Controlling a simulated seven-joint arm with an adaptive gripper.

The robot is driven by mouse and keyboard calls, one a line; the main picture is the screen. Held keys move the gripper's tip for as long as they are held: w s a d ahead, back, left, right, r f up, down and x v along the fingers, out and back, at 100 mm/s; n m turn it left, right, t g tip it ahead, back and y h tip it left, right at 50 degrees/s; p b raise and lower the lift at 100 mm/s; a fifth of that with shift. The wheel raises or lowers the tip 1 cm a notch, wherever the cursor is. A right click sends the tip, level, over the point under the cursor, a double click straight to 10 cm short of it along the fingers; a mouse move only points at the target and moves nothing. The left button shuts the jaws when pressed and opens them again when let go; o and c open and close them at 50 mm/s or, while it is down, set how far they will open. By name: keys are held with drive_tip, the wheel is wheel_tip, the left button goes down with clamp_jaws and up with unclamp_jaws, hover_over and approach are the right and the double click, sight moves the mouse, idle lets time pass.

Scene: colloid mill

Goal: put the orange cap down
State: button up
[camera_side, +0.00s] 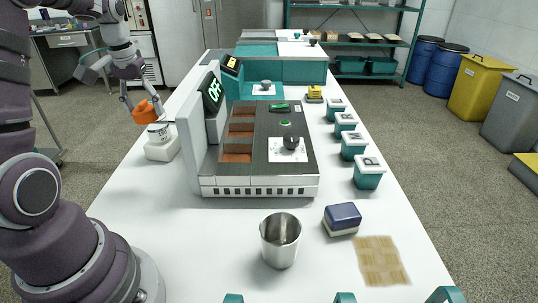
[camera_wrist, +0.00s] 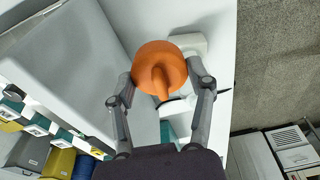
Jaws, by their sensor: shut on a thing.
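The orange cap (camera_side: 146,110) is held in my gripper (camera_side: 142,103) at the left of the side view, above and slightly left of a white labelled container (camera_side: 158,133). The container stands on a white block (camera_side: 162,150) at the table's left edge. In the wrist view the cap (camera_wrist: 158,66) shows round with a protruding knob, and the fingers of my gripper (camera_wrist: 160,76) are shut on its two sides. The cap hides most of the container there. Whether the cap touches the container I cannot tell.
The mill's grey upright panel (camera_side: 190,125) stands close to the right of the container. The table's front left (camera_side: 150,205) is clear.

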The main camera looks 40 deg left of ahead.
drive_tip(key=w+d+r, duration=0.3)
drive_tip(key=w+r, duration=0.2)
drive_tip(key=m+h, duration=0.2)
drive_tip(key=m, duration=1.5)
hover_over(374, 297)
wheel_tip(374, 297, down, 11)
wheel_tip(374, 297, down, 10)
drive_tip(key=shift+s+a+r, duration=0.15)
